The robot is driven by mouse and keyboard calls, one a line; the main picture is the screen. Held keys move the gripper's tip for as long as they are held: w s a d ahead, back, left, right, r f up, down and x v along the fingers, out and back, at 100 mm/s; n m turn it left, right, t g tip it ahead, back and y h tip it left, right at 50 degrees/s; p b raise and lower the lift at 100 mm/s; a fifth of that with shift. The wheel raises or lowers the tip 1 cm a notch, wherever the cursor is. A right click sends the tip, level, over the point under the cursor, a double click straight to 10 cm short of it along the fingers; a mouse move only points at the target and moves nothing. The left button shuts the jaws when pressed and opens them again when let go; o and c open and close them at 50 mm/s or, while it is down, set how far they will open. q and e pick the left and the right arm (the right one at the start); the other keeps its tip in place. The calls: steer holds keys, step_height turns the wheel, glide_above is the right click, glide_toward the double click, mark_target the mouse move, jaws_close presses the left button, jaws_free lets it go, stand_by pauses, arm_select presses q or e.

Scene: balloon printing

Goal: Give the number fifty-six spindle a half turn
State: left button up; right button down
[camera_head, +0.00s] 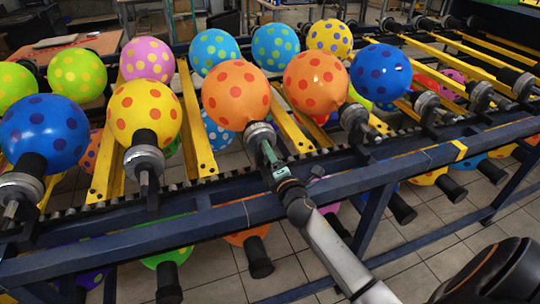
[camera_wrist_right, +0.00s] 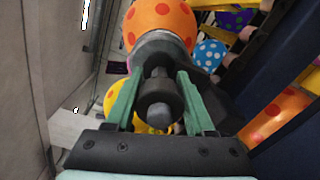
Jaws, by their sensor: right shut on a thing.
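My right gripper (camera_head: 268,156) is shut on the shaft end of a spindle (camera_head: 259,133) at the front of the rack. This spindle carries an orange balloon (camera_head: 235,94) with red dots. In the right wrist view, my right gripper's green fingers (camera_wrist_right: 157,92) stand on both sides of the dark, round spindle end (camera_wrist_right: 158,103). The grey collar of the spindle and the orange balloon (camera_wrist_right: 160,22) show beyond them. I cannot read any number on the spindle. My left gripper is not in view.
Neighbouring spindles hold a yellow balloon (camera_head: 143,112) on the left and another orange balloon (camera_head: 316,82) on the right. The blue front rail (camera_head: 420,160) of the rack runs below my right gripper. More balloons hang beneath it.

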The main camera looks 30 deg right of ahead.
steer(key=shift+m, duration=0.7)
steer(key=shift+c, duration=1.3)
jaws_free()
steer(key=v, duration=1.1)
steer(key=shift+s+a+f+b, duration=0.1)
steer(key=shift+s+b, duration=0.05)
steer(key=shift+b, duration=0.25)
steer(key=shift+s+a, duration=0.15)
steer(key=shift+s, duration=0.45)
